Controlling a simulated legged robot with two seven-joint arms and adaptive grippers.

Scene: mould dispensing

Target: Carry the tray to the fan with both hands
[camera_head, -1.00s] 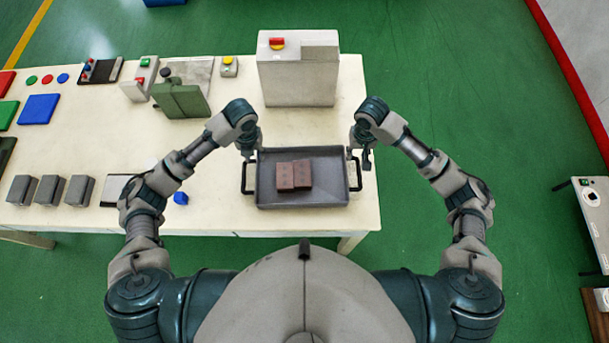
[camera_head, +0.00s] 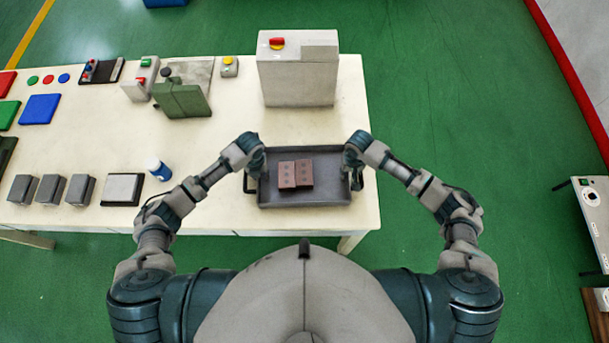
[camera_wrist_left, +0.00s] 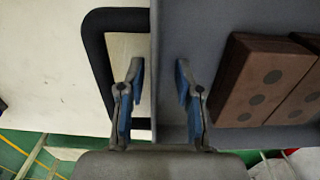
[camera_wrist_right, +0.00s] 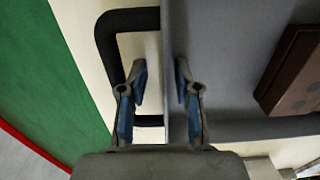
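The grey tray (camera_head: 325,196) lies on the table near its front edge, with a black handle on each short side. Two brown moulds (camera_head: 296,174) with round dark marks lie inside it. My left gripper (camera_wrist_left: 156,85) is open, one finger over the left handle (camera_wrist_left: 97,70) opening and the other inside the tray wall. My right gripper (camera_wrist_right: 160,80) is open in the same way, astride the tray's wall beside the right handle (camera_wrist_right: 110,45). I cannot tell whether the fingers touch the tray. No fan is identifiable.
A white box with a red switch (camera_head: 297,75) stands behind the tray. A green device (camera_head: 182,99), several grey blocks (camera_head: 52,189) and a blue-and-white bottle (camera_head: 158,169) are to the left. Another bench (camera_head: 590,215) stands at the far right, across green floor (camera_head: 450,100).

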